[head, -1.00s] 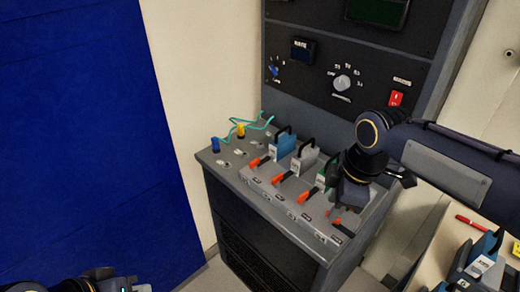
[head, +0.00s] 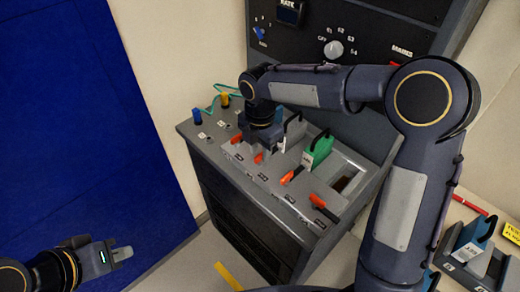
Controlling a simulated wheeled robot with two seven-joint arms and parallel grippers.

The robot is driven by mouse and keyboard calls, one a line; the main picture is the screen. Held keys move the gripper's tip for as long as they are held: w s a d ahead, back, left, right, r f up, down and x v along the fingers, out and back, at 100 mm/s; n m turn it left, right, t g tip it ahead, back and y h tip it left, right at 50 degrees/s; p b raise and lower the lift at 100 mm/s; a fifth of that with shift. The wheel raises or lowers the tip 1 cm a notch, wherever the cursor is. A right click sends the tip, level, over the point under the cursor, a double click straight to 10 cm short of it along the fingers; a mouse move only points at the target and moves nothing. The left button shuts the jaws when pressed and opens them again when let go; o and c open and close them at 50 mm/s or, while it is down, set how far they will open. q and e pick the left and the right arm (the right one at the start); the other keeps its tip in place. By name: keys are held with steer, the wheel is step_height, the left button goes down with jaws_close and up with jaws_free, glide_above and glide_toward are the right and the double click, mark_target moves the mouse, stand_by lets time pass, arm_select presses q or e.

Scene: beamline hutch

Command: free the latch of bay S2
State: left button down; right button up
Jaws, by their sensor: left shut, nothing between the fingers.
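The sloped bench top (head: 225,152) carries a row of orange-red latch levers. The second from the left, seemingly bay S2's latch (head: 260,157), lies just under my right gripper (head: 262,147); its upper part is covered. I cannot tell whether they touch, or whether that gripper is open or shut. The grey-white module (head: 291,128) of that bay is mostly hidden behind my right arm; its black handle shows. The bay labels are too small to read. My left gripper (head: 110,257) is shut and empty at the lower left, far from the bench.
A green module (head: 318,150) stands right of my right gripper, with an open empty slot (head: 350,175) beyond. Two other latches (head: 292,175) (head: 322,205) are uncovered. Blue and yellow plugs (head: 197,116) with a green cable stand at the left. A blue module (head: 472,238) sits at lower right.

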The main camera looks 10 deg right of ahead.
steer(key=shift+f, duration=0.3)
jaws_close()
